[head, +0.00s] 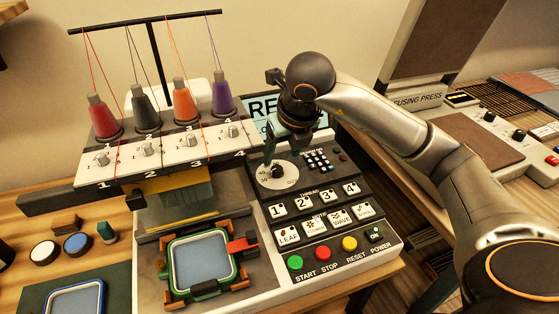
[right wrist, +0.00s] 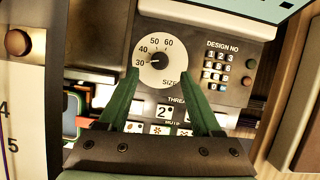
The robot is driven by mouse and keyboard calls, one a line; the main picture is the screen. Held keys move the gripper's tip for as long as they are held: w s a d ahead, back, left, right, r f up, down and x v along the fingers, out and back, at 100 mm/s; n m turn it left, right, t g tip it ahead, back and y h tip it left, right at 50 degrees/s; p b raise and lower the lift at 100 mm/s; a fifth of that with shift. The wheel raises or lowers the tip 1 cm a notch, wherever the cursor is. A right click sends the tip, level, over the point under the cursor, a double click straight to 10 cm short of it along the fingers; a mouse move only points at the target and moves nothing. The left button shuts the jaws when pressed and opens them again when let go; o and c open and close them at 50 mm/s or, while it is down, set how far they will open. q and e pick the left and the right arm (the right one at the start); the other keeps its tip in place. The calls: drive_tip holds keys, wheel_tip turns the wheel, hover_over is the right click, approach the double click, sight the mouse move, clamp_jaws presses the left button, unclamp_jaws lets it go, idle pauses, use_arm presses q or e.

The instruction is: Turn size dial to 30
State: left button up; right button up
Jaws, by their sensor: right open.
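The size dial (right wrist: 175,70) is a round white plate with a black knob (right wrist: 157,60) at its middle. In the right wrist view its numbers 30, 40, 50 and 60 run around the left and upper edge. The knob seems to point left, near the 30, but it is too small to be sure. The dial also shows in the head view (head: 290,180), on the dark control panel. My right gripper (right wrist: 160,78) is open and empty, its green fingers apart on either side of the dial's lower part, not gripping the knob. My left gripper is not in view.
Number buttons (head: 318,160), thread buttons (head: 314,199) and start, stop and reset buttons (head: 322,252) crowd the panel around the dial. Thread cones (head: 183,106) stand at left. An embroidery hoop (head: 202,262) lies in front. A fusing press (head: 470,140) stands at right.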

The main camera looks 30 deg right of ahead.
drive_tip(key=v, duration=0.7)
drive_tip(key=shift+f, duration=0.1)
drive_tip(key=shift+p, duration=0.3)
